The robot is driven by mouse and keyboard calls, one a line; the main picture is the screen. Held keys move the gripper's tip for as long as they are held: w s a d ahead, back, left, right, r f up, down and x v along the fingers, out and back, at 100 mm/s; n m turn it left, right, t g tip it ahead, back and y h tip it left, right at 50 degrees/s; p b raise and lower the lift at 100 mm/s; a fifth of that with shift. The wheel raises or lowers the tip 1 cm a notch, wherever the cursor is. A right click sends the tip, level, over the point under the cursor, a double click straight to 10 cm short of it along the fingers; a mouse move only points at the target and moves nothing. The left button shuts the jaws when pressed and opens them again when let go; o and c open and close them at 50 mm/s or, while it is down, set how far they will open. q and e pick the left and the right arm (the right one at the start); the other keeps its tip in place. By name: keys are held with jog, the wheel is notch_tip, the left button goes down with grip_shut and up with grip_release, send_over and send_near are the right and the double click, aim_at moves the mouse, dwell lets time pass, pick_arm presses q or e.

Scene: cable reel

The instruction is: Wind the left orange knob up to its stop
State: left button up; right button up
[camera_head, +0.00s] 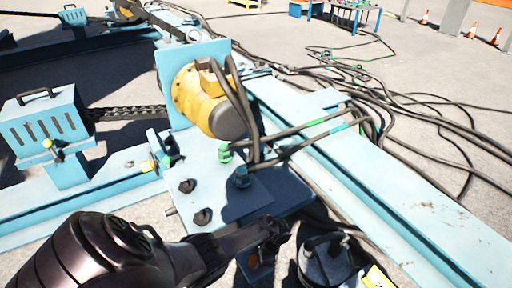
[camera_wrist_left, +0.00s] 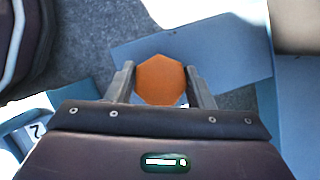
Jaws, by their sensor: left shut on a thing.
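The orange knob (camera_wrist_left: 160,80) shows in the left wrist view as a flat-faced, many-sided orange head. My left gripper (camera_wrist_left: 160,88) has one finger on each side of it and is shut on it. In the head view my left gripper (camera_head: 272,238) reaches in from the lower left to the front edge of the light blue steel frame. The knob is mostly hidden there by the gripper and shadow. My right gripper does not show clearly in the head view.
A yellow motor (camera_head: 207,98) stands on a blue bracket behind the gripper. A blue vented box (camera_head: 45,122) with a handle is at the left. Black cables (camera_head: 425,110) lie across the floor at the right. A long blue beam (camera_head: 385,195) runs to the lower right.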

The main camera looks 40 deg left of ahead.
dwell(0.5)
pick_arm(q)
jog(key=o, duration=1)
jog(key=shift+c, duration=0.2)
jog(key=shift+r, duration=0.1)
jog(key=shift+w+r, duration=0.1)
jog(key=shift+r, duration=0.1)
jog(key=p+v, duration=0.3)
jog(key=v, duration=0.4)
jog(key=shift+p, duration=0.4)
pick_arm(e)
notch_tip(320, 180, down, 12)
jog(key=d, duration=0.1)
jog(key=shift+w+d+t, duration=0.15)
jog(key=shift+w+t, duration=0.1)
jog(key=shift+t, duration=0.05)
pick_arm(q)
jog(key=shift+w, duration=0.15)
